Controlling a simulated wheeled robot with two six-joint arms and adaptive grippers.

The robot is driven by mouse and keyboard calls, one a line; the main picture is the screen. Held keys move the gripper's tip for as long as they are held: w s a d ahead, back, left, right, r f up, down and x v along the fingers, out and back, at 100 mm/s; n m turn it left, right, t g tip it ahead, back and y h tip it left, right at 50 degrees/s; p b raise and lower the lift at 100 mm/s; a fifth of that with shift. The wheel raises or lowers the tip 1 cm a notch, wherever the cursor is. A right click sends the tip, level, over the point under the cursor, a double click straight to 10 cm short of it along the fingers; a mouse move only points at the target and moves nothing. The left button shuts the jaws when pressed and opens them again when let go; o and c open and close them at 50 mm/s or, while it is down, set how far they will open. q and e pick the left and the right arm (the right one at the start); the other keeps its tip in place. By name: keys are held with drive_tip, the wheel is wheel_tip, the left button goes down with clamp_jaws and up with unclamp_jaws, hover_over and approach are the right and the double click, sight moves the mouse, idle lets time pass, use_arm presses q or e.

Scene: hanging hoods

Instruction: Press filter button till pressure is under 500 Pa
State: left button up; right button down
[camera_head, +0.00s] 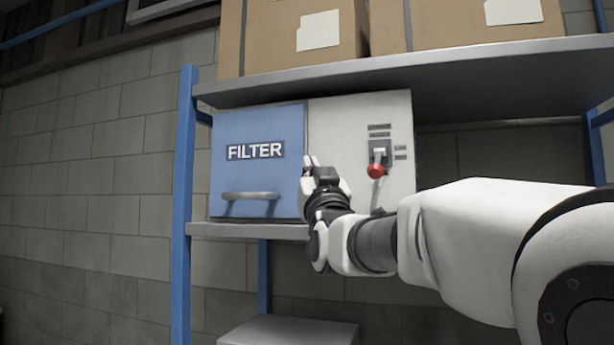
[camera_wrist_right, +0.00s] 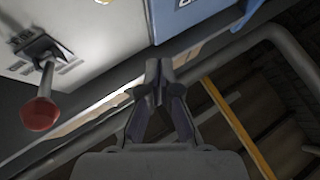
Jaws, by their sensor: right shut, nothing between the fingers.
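The filter unit stands on a shelf. Its blue door (camera_head: 258,178) carries the word FILTER and a grey handle (camera_head: 250,196). To its right is a light grey panel (camera_head: 345,130) with a red-tipped lever (camera_head: 376,168), which also shows in the right wrist view (camera_wrist_right: 40,114). My right gripper (camera_head: 310,163) is shut and empty, in front of the seam between door and panel. In the wrist view its fingertips (camera_wrist_right: 158,68) are together. I cannot tell whether it touches the unit. No filter button or pressure reading can be made out; the gripper may hide part of the panel. My left gripper is not in view.
The shelf rack has blue posts (camera_head: 184,150) and an upper shelf (camera_head: 420,75) bearing cardboard boxes (camera_head: 290,50) above the unit. A grey box (camera_head: 290,331) stands below. My right arm crosses the lower right. Open space lies left of the rack, before the block wall.

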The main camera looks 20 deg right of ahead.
drive_tip(key=w+d+p, duration=0.5)
drive_tip(key=w, duration=0.2)
drive_tip(key=shift+w, duration=0.2)
drive_tip(key=shift+w, duration=0.1)
idle(1.4)
drive_tip(key=shift+w+d+f, duration=0.1)
drive_tip(key=shift+w+d, duration=0.1)
drive_tip(key=shift+w, duration=0.05)
